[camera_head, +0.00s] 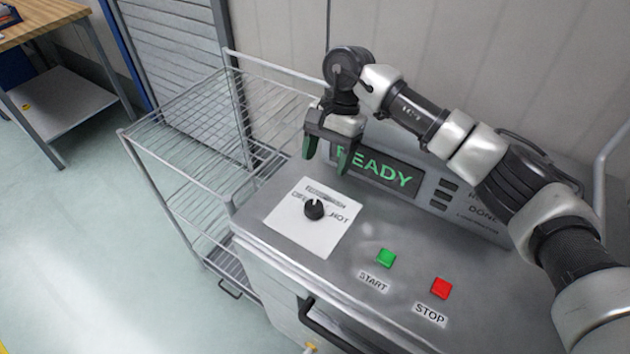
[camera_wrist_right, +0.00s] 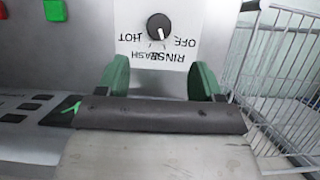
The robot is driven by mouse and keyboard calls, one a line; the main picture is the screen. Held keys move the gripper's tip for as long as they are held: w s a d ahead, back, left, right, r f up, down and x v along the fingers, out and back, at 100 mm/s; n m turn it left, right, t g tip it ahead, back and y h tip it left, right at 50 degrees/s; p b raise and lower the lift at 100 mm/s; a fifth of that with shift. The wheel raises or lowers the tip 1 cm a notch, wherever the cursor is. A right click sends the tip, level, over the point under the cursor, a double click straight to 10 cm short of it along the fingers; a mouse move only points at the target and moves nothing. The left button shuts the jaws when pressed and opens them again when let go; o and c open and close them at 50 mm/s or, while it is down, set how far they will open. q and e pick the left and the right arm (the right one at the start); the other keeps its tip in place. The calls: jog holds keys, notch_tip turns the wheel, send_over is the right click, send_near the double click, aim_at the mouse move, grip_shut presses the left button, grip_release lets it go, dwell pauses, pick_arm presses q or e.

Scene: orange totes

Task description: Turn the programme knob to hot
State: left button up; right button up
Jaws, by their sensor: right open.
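The programme knob (camera_head: 315,209) is a small black dial on a white label plate (camera_head: 334,240) on the grey machine top. It also shows in the right wrist view (camera_wrist_right: 158,24), upside down. Its white mark points toward the overlapping RINSE and WASH labels, not toward HOT, which lies to the right of the knob in the head view. My right gripper (camera_head: 327,156) is open and empty, with green fingers pointing down. It is above and behind the knob, apart from it. In the right wrist view, the fingers (camera_wrist_right: 160,78) stand to either side below the knob. My left gripper is not in view.
A green START button (camera_head: 386,258) and a red STOP button (camera_head: 440,288) sit right of the plate. A display (camera_head: 385,176) reading READY stands behind, close to my right gripper. A wire rack (camera_head: 190,120) stands left of the machine.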

aim_at(314, 205)
jog(key=x, duration=0.2)
jog(key=s+p+x, duration=0.1)
jog(key=x, duration=0.1)
jog(key=shift+a+p, duration=0.15)
jog(key=shift+p, duration=0.15)
jog(key=x, duration=0.2)
jog(key=p+x, duration=0.1)
jog(key=x, duration=0.2)
jog(key=shift+w+f, duration=0.15)
jog(key=shift+f, duration=0.3)
jog(key=shift+c, duration=0.4)
jog(key=c, duration=0.8)
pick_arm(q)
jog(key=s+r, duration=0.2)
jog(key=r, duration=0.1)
